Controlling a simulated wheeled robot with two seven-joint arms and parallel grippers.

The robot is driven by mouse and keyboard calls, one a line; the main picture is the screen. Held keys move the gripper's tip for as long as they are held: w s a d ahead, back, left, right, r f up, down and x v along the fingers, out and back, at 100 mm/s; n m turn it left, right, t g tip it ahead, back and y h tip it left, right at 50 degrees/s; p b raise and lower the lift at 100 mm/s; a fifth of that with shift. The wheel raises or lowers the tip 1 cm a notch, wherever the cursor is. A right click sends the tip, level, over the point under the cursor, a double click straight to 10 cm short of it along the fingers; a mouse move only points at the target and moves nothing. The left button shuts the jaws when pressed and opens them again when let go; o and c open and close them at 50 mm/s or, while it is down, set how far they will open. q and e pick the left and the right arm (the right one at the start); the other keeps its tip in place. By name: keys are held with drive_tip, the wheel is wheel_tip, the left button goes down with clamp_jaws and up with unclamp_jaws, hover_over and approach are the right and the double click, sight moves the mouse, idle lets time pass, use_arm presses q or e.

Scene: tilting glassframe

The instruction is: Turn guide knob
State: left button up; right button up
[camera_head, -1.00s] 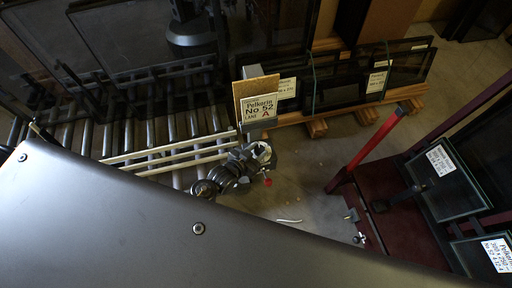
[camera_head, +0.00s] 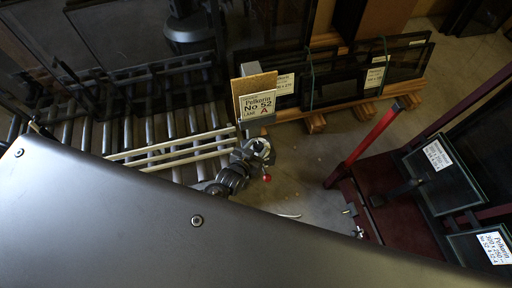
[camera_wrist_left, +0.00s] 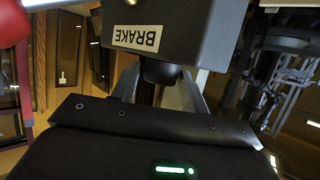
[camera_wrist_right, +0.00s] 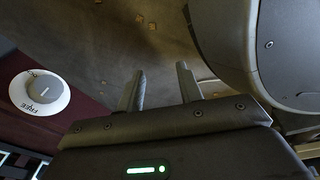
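A round white dial (camera_wrist_right: 40,92) with a grey knob is on a maroon surface at the left of the right wrist view. Its label reads FREE; other lettering is hard to read. My right gripper (camera_wrist_right: 160,70) is open and empty, with its fingers to the right of the dial. It is not visible in the head view. In the left wrist view, my left gripper (camera_wrist_left: 160,78) has its fingers apart below a dark box labelled BRAKE (camera_wrist_left: 158,35). A short black stem lies between the fingertips; contact cannot be told.
In the head view, a red ball (camera_head: 267,178) is beside my left arm. A Pelkorin sign (camera_head: 257,103) stands behind it. A roller conveyor (camera_head: 150,125) lies left, glass panes (camera_head: 340,75) stand behind, and a maroon frame (camera_head: 375,205) holds labelled panes at right.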

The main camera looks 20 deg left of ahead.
use_arm(q)
drive_tip(key=shift+s+r, duration=0.1)
drive_tip(key=shift+s, duration=0.1)
drive_tip(key=p+v, duration=0.1)
drive_tip(key=v, duration=0.9)
drive_tip(key=shift+s, duration=0.2)
use_arm(e)
drive_tip(key=s, duration=0.1)
drive_tip(key=s+d, duration=0.1)
drive_tip(key=s+f, duration=0.1)
drive_tip(key=shift+s+d, duration=0.2)
drive_tip(key=shift+d, duration=0.2)
